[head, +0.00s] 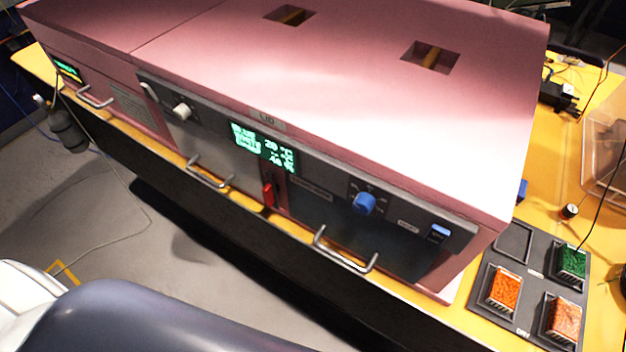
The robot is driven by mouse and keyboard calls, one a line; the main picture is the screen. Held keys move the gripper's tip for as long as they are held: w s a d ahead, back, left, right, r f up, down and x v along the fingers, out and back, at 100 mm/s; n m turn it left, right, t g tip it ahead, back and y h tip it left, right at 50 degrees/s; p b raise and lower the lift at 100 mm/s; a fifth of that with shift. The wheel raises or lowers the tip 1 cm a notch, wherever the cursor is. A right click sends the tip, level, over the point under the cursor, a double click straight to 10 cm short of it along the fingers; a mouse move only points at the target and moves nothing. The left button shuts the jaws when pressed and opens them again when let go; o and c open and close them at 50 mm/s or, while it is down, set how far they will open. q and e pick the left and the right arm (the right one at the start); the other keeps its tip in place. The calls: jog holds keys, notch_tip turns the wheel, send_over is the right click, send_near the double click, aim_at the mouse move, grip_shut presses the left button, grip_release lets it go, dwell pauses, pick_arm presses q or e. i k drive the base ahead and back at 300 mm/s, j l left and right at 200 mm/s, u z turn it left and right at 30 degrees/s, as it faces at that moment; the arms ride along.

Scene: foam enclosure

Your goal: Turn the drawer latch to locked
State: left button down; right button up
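The pink foam enclosure (350,70) stands on a yellow bench, with a dark control panel (310,222) along its front. A small red lever (268,194) hangs upright on the panel, left of centre and below the green display; it looks like the drawer latch, but its lock marking is too small to read. Drawer fronts with metal bar handles lie on both sides of it, a left handle (208,176) and a right handle (345,256). Both look closed. Neither of my grippers is in view.
The panel also has a green lit display (262,149), a white knob (181,110), a blue knob (364,203) and a blue switch (439,233). A dark tray (515,240) with filled containers sits at the right. Floor in front of the bench is mostly clear.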

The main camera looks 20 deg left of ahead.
aim_at(269, 190)
jog(key=j+z, duration=0.3)
jog(key=j, duration=0.3)
jog(key=j+z, duration=0.3)
jog(key=j, duration=0.3)
jog(key=j+z, duration=0.3)
jog(key=j, duration=0.25)
jog(key=k+j+z, duration=0.3)
jog(key=j, duration=0.25)
jog(key=i+j, duration=0.05)
jog(key=i, duration=0.05)
